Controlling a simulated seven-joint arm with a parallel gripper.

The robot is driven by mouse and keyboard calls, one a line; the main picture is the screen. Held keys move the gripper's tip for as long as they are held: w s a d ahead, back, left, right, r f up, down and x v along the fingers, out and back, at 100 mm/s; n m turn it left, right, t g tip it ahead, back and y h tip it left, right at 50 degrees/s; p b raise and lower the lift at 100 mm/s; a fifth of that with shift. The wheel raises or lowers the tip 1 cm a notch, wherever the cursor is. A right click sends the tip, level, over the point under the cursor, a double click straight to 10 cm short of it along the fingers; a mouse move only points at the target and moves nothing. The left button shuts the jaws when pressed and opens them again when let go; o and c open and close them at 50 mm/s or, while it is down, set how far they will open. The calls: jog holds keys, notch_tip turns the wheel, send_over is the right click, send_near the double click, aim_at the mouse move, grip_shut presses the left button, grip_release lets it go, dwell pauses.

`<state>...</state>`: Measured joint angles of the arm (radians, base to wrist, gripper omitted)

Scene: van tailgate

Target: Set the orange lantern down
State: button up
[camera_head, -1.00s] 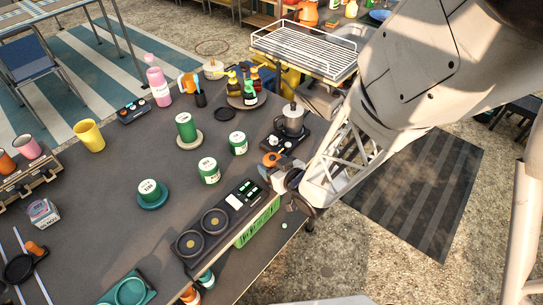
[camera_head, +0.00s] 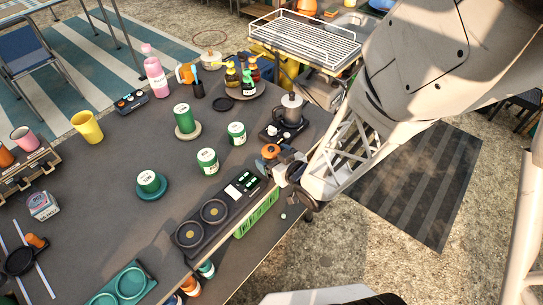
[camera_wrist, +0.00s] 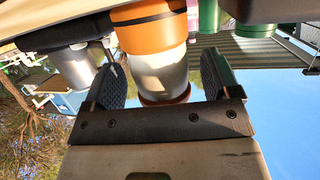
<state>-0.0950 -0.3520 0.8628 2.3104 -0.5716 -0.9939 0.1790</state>
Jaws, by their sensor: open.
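The orange lantern (camera_head: 271,151) is at the right side of the dark table, between the coffee pot and the black panel with two round pads. My gripper (camera_head: 279,161) is right at it, reaching in from the right. The wrist view appears upside down. There the lantern (camera_wrist: 150,35), orange with a pale middle and an orange-brown end, is between the two dark fingers of my gripper (camera_wrist: 161,72). The fingers stand apart, with a visible gap on each side of it. The lantern looks upright; its contact with the table is not clearly visible.
A metal coffee pot (camera_head: 291,108) stands on a small black stove behind the lantern. The black panel (camera_head: 213,212) lies in front. Green-and-white jars (camera_head: 208,161) stand to the left. The table's right edge is close to the gripper.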

jog(key=v, duration=0.6)
jog(key=shift+s+r, duration=0.25)
jog(key=shift+r, duration=0.1)
jog(key=shift+d, duration=0.15)
dwell(0.4)
jog(key=w+d+r+m+g+h, duration=0.1)
jog(key=d+r+m+g+h, duration=0.25)
jog(key=d+r+h, duration=0.65)
jog(key=s+r+m+g+y, duration=0.1)
jog(key=s+r+m+g, duration=0.2)
jog(key=s+r, duration=1)
jog(key=g, duration=0.3)
jog(key=shift+s+a+r+y, duration=0.2)
jog(key=shift+s+a+y, duration=0.05)
jog(key=shift+y, duration=0.05)
jog(key=shift+o, duration=0.3)
jog(key=shift+f+m, duration=0.1)
jog(key=shift+m, duration=0.15)
